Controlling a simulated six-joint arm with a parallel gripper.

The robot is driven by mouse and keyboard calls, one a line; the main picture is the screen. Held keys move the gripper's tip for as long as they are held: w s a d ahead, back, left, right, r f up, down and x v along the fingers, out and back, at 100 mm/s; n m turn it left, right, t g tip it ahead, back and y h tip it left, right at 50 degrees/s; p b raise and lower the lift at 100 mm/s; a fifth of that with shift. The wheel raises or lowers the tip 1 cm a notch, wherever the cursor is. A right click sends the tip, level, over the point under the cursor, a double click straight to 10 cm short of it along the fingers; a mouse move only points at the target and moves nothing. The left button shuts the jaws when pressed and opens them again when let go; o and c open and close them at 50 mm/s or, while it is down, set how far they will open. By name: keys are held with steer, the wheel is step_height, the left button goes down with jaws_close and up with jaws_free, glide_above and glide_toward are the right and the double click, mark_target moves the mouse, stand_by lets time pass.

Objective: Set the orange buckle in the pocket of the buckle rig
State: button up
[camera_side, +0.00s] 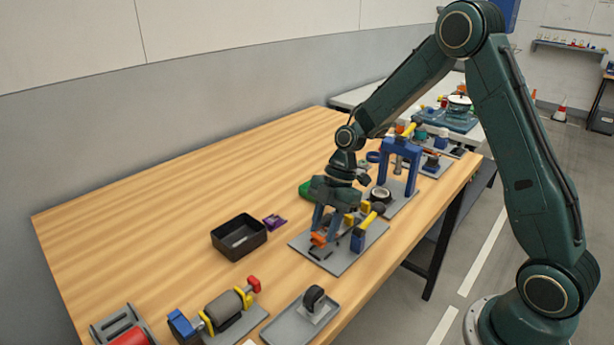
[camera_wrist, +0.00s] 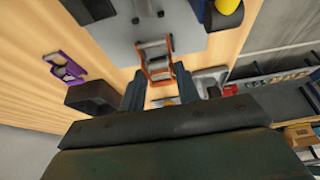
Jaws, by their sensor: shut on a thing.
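The orange buckle (camera_side: 318,240) is held between the fingertips of my gripper (camera_side: 323,234), low over the buckle rig's grey plate (camera_side: 343,263). In the wrist view the buckle (camera_wrist: 155,58) is an open orange frame sticking out past the shut fingers (camera_wrist: 160,76). I cannot make out the pocket clearly, nor whether the buckle touches the rig.
A black bin (camera_side: 239,238) and a purple buckle (camera_side: 275,221) stand left of the rig. A blue press frame (camera_side: 400,155) stands behind it to the right. A grey tray with a black part (camera_side: 315,298) and a roller fixture (camera_side: 222,310) are in front. The left tabletop is clear.

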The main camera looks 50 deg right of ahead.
steer(key=shift+f, duration=1.55)
steer(key=shift+f, duration=0.1)
stand_by(0.5)
steer(key=o, duration=1.4)
steer(key=shift+o, duration=0.2)
steer(key=shift+r, duration=3.95)
steer(key=shift+r, duration=0.1)
